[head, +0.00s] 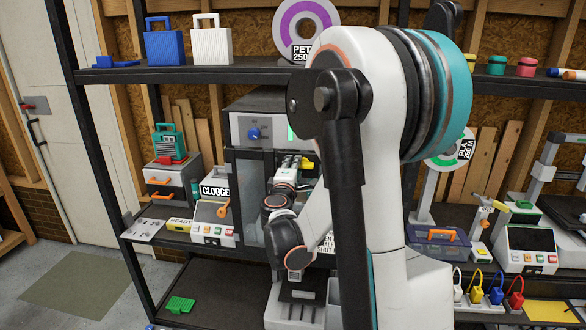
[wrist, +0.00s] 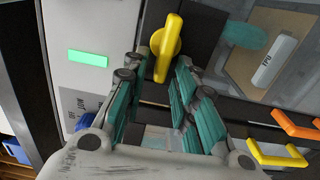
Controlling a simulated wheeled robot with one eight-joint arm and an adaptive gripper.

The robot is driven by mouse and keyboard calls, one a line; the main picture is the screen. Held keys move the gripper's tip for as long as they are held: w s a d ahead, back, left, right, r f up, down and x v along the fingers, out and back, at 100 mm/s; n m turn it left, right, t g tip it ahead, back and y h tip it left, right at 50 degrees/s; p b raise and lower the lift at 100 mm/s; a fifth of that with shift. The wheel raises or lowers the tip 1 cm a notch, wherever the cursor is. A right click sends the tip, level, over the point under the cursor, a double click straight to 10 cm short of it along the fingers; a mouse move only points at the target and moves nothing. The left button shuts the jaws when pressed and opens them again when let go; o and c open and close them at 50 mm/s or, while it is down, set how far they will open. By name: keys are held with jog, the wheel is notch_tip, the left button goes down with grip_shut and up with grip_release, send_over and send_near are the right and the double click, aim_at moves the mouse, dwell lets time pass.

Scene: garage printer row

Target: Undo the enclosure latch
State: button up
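The enclosure (head: 262,104) is a grey cabinet with a dark clear door, standing on the middle shelf behind my arm. Its yellow latch (wrist: 167,48) is a turning handle on a dark plate in the wrist view, lying nearly upright in that picture with a slight tilt. A bit of yellow, likely the latch (head: 306,163), shows beside my gripper (head: 291,168) in the head view. In the wrist view my gripper (wrist: 158,72) is open, its teal-padded fingers on either side of the latch's near end. I cannot tell whether they touch it.
A green-lit panel (wrist: 88,59) sits beside the latch. A white TPU-labelled piece (wrist: 279,62) shows behind the door. Orange (wrist: 297,125) and yellow (wrist: 275,154) handles lie at the lower right. A "CLOGGED" machine (head: 213,218) stands left of the enclosure. My arm hides much of the shelf.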

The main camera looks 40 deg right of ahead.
dwell(0.3)
jog(key=v, duration=1.2)
jog(key=s+a+f+m+g+y, duration=0.2)
jog(key=s+a+y, duration=0.4)
jog(key=s+a, duration=0.3)
jog(key=s+a+f+m+g+y, duration=0.2)
jog(key=s+a+m+y, duration=0.4)
jog(key=a, duration=1.1)
jog(key=s+f+y, duration=0.1)
jog(key=s, duration=0.1)
jog(key=shift+s+f+g+y, duration=0.3)
jog(key=shift+s+f+g, duration=0.1)
jog(key=shift+d, duration=0.1)
